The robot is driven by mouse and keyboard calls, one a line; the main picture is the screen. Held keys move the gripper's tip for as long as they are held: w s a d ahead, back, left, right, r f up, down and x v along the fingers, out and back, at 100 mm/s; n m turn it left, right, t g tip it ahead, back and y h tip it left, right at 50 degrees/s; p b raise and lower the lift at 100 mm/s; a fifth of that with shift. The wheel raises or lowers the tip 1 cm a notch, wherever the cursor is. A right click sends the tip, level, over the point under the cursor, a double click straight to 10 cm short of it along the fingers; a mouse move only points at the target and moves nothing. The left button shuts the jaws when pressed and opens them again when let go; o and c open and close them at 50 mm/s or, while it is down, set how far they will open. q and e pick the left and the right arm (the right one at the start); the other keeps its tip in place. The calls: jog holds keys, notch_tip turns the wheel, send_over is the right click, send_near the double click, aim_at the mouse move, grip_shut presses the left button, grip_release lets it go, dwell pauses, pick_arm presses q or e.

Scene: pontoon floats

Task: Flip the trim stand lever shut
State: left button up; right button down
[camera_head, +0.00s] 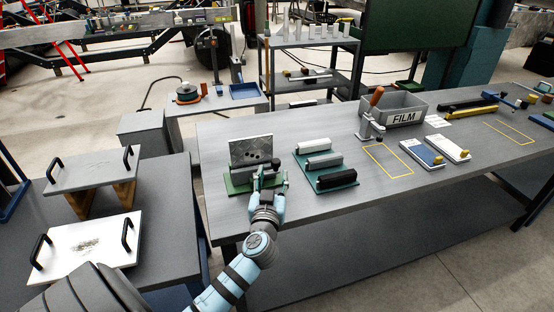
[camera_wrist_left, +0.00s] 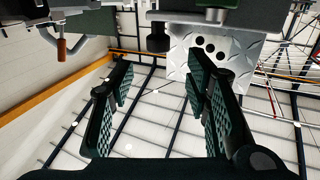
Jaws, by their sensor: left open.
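A stand with a green base (camera_head: 236,185) and an upright grey metal plate (camera_head: 251,149) with dark holes is at the near left of the long table. The plate also shows in the left wrist view (camera_wrist_left: 181,62), with a short black knob-like part (camera_wrist_left: 158,40) beside it. I cannot clearly make out a lever on this stand. My left gripper (camera_head: 269,178) is open and empty in front of the stand, covering part of it. Its two fingers also show in the left wrist view (camera_wrist_left: 155,82), with a gap between them. My right gripper is not in view.
A green tray (camera_head: 300,152) with grey and black rollers lies just right of the stand. A side table with handled plates (camera_head: 92,168) is at left.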

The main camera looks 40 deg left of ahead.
aim_at(275, 164)
pick_arm(q)
jog(key=x, duration=0.7)
jog(key=shift+w+f, duration=0.15)
jog(key=shift+f, duration=0.05)
jog(key=shift+w+a, duration=0.15)
jog(key=shift+w, duration=0.15)
jog(key=shift+r, duration=0.1)
jog(key=shift+c, duration=0.6)
grip_shut()
